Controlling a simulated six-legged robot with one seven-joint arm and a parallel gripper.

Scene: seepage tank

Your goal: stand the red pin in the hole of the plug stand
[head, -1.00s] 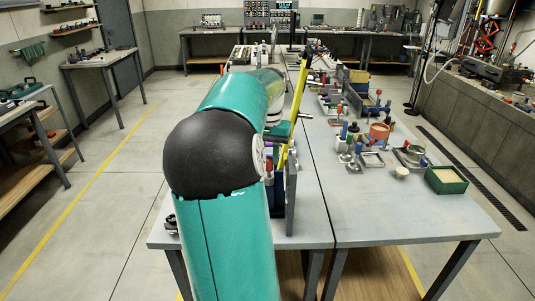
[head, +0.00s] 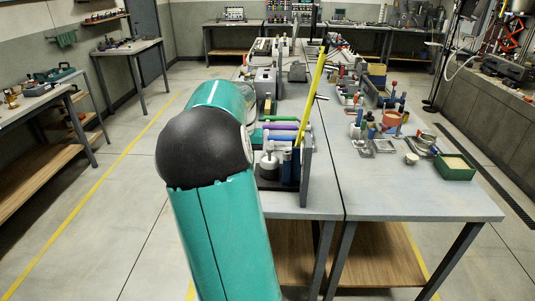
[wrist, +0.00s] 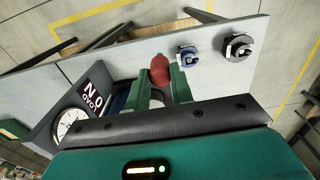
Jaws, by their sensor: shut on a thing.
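The red pin (wrist: 160,69) is in the wrist view, between the green fingers of my gripper (wrist: 161,83). The gripper is shut on it, and its rounded red end sticks out past the fingers. I cannot tell for sure which of these, if either, is the plug stand. In the head view my arm hides the gripper and the pin.
A sign with a round dial (wrist: 72,122) is left of the gripper in the wrist view. In the head view a yellow bar (head: 314,90) leans up beside a dark upright panel (head: 306,175). A green box (head: 455,168) stands at the right.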

